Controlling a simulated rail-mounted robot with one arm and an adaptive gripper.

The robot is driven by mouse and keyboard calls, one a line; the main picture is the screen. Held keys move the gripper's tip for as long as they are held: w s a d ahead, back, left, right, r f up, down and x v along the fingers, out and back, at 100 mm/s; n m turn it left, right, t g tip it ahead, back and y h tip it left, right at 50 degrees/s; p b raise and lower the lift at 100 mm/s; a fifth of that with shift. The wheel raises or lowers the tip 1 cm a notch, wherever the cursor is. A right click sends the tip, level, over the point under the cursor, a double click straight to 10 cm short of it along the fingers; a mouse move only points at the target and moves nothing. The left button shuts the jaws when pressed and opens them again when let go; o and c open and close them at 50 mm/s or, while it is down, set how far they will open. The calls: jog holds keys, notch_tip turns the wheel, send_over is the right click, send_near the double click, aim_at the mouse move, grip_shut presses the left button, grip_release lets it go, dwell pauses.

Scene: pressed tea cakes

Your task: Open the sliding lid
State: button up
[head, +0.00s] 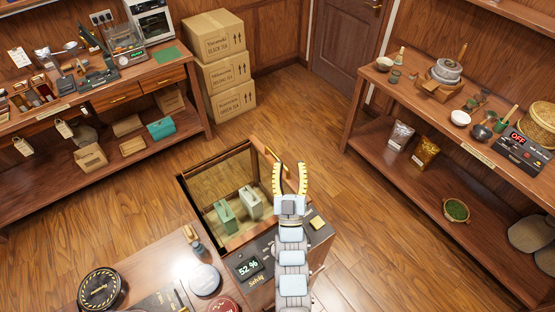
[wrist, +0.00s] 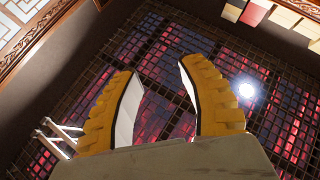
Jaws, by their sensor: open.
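A dark-framed cabinet (head: 196,203) with a wood-coloured front rail stands low in the middle of the head view. Its top looks see-through, and I cannot tell from here how far the sliding lid covers it. A green block (head: 225,218) and a pale block (head: 250,204) show inside. A wooden bar (head: 262,147) lies at its far right corner. My gripper (head: 289,170) is open and empty, its fingers pointing up at the cabinet's right side in the picture. In the wrist view my gripper (wrist: 158,70) shows two spread yellow fingers with nothing between them.
A panel reading 52 % (head: 248,267) is at the cabinet's near side. A front table (head: 150,262) holds round tins. Benches line the left (head: 75,97) and right (head: 400,105). Stacked cartons (head: 225,75) stand behind. Floor (head: 300,115) is clear beyond my gripper.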

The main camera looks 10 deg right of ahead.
jog(key=w+d+f+n+g+b, duration=0.1)
jog(key=w+d+f+g, duration=0.2)
jog(key=w, duration=0.5)
jog(key=w+d+f+g+b, duration=0.1)
jog(key=w+d+g, duration=0.35)
jog(key=w, duration=0.25)
jog(key=w+d+f+n+g+b, duration=0.1)
jog(key=w+d+f+g+b, duration=0.2)
jog(key=w, duration=0.5)
jog(key=n+g+y+b, duration=0.2)
jog(key=g+y, duration=0.5)
jog(key=g, duration=0.5)
send_near(278, 158)
jog(key=shift+t, duration=0.25)
jog(key=p+x, duration=0.2)
jog(key=x, duration=0.4)
jog(key=shift+a+f+p, duration=0.1)
jog(key=shift+f+p, duration=0.2)
jog(key=shift+f, duration=0.1)
jog(key=shift+x, duration=1.25)
